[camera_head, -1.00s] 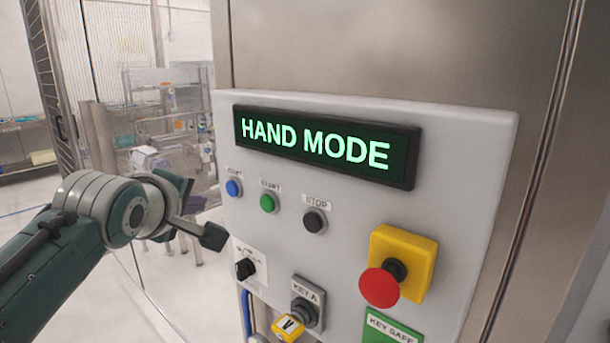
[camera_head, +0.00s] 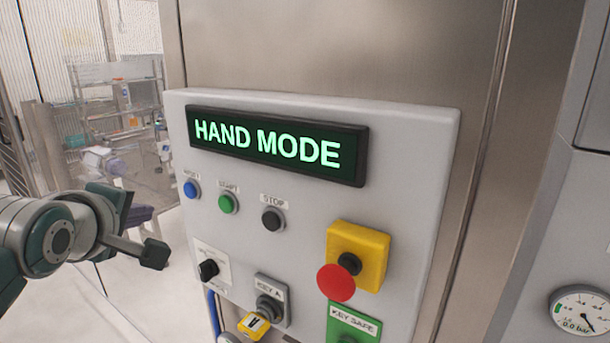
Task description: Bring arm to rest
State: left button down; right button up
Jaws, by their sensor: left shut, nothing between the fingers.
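My left gripper (camera_head: 152,252) is at the left of the head view, its arm coming in from the left edge. It is shut and empty, with its dark fingertip end pointing right. It appears apart from the control panel (camera_head: 400,170), to the left of the black selector knob (camera_head: 208,269). The panel's display (camera_head: 275,147) reads HAND MODE in green letters. My right gripper is not in view.
The panel carries a blue button (camera_head: 191,189), a green button (camera_head: 227,204), a black stop button (camera_head: 271,219), a red emergency stop (camera_head: 336,282) on yellow, and a key switch (camera_head: 270,306) with a yellow tag (camera_head: 253,325). A gauge (camera_head: 583,312) is at right. Open floor lies at left.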

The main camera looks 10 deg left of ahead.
pick_arm(q)
jog(key=s+d+f+m+g+h, duration=0.1)
jog(key=s+d+f+m+g, duration=0.15)
jog(key=s+d+m, duration=0.55)
jog(key=s+d+f+m+g+h, duration=0.1)
jog(key=s+f+m+g+h, duration=0.3)
jog(key=s, duration=0.9)
jog(key=s+d+m+g+y, duration=0.1)
jog(key=s+d+m+g, duration=0.1)
jog(key=s+d+m, duration=0.5)
notch_tip(320, 180, up, 25)
jog(key=s+a+p, duration=0.2)
jog(key=p, duration=2.3)
jog(key=shift+s+a+m, duration=0.3)
jog(key=shift+s, duration=0.05)
